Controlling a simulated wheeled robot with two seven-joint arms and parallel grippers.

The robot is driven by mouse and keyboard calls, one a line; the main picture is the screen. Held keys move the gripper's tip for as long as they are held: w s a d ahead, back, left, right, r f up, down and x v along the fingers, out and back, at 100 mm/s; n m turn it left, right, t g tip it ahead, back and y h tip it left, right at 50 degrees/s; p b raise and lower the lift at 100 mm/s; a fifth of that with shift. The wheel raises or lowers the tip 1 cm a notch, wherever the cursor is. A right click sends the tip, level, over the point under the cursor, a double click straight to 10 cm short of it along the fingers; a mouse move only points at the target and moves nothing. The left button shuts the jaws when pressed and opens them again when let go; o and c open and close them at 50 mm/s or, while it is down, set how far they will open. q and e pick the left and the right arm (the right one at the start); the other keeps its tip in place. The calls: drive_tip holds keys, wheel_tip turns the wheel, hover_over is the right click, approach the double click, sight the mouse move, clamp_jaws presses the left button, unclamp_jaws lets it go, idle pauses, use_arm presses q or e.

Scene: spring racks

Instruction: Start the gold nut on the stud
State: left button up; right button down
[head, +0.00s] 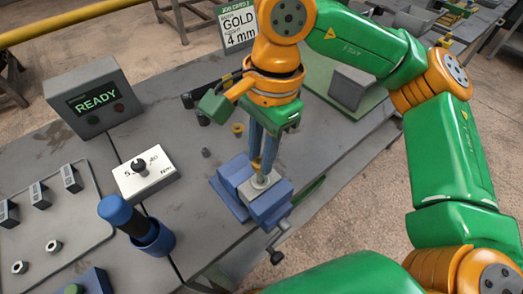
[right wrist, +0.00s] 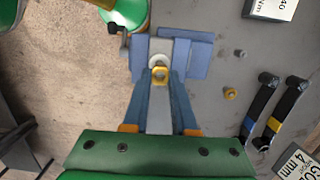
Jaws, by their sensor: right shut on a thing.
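My right gripper (head: 257,160) points down over the blue vise (head: 268,205) on the bench. Its two blue fingers are shut on a gold nut (right wrist: 160,75), which sits between the fingertips in the right wrist view. The vise also shows there (right wrist: 200,58), with a pale block clamped in it. A light round piece (right wrist: 157,60), apparently the stud's base, lies just beyond the nut. The stud itself is mostly hidden by nut and fingers. I cannot tell whether the nut touches it. My left gripper is not in view.
Another gold nut (head: 238,129) and a dark nut (head: 206,152) lie on the bench. A card (head: 238,25) reads GOLD 4 mm. A box (head: 95,98) reads READY. A blue-handled tool (head: 122,214) stands left of the vise. The vise handle (head: 280,240) sticks out in front.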

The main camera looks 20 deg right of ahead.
drive_tip(key=shift+f, duration=0.2)
drive_tip(key=shift+f+b, duration=0.35)
drive_tip(key=shift+b, duration=0.15)
drive_tip(key=shift+f+b, duration=0.45)
drive_tip(key=shift+b, duration=0.05)
drive_tip(key=shift+c, duration=0.8)
unclamp_jaws()
wheel_tip(320, 180, up, 7)
drive_tip(key=p, duration=0.6)
drive_tip(key=shift+r, duration=0.15)
